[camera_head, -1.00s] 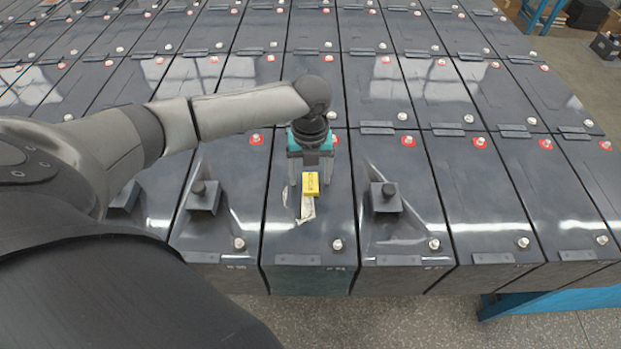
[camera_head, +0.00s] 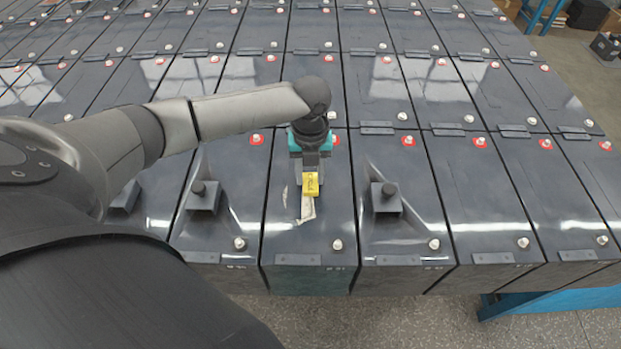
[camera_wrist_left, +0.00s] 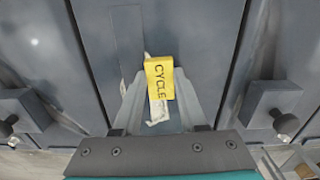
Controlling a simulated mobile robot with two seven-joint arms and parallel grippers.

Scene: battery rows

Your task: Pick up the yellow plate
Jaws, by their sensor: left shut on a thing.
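The yellow plate (camera_head: 310,184) is small, with dark lettering. In the left wrist view the plate (camera_wrist_left: 159,78) reads "CYCLE". My left gripper (camera_head: 310,180) points down over the front middle battery (camera_head: 318,244) and is shut on the plate, with a finger on each side of it. The wrist view shows the two grey fingertips (camera_wrist_left: 160,88) against the plate's sides. A torn whitish strip (camera_head: 307,210) lies on the battery just in front of the plate. I cannot tell whether the plate touches the battery top. My right gripper is not in view.
Dark batteries stand in tight rows. Dark blocks with knobs stand on the batteries to the left (camera_head: 203,197) and right (camera_head: 385,198) of my gripper. Metal terminals (camera_head: 337,244) stick up near the front edges. Speckled floor (camera_head: 400,320) lies in front.

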